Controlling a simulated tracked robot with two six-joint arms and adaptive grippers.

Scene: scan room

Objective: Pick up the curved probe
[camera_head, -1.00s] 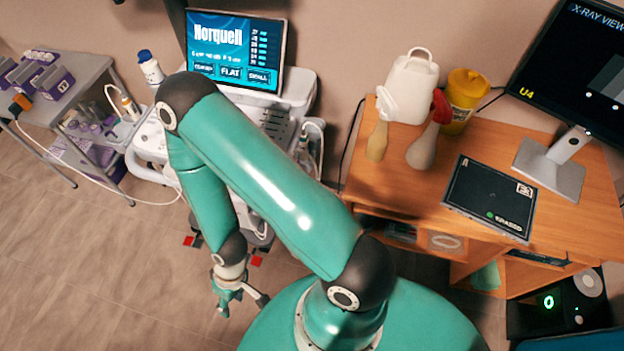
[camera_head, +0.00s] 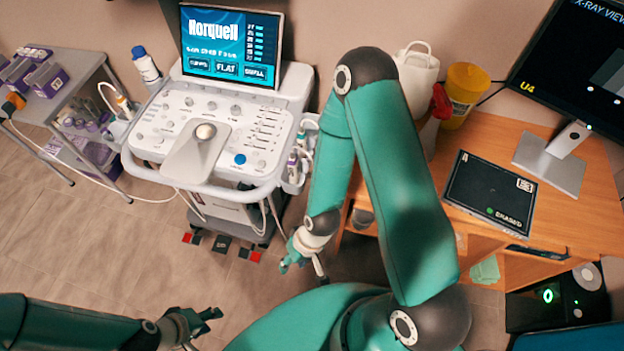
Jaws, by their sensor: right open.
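The ultrasound machine (camera_head: 205,180) stands left of centre. Small probes (camera_head: 292,165) with purple marks sit in the holder on its right side. A white probe-like piece (camera_head: 122,102) with an orange band sits at its left side. An orange and black piece (camera_head: 14,103) with a white cable lies on the grey cart. I cannot tell which one is the curved probe. My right gripper (camera_head: 304,267) is open and empty, pointing down between the machine and the desk, below the right holder. My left gripper (camera_head: 203,330) is at the bottom, fingers apart, well below the machine.
The wooden desk (camera_head: 590,215) at right bears a black panel (camera_head: 490,193), a monitor (camera_head: 590,60), a yellow bin (camera_head: 463,92) and a white jug (camera_head: 418,75). A grey cart (camera_head: 75,85) with purple boxes is at left. Floor (camera_head: 80,240) at lower left is clear.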

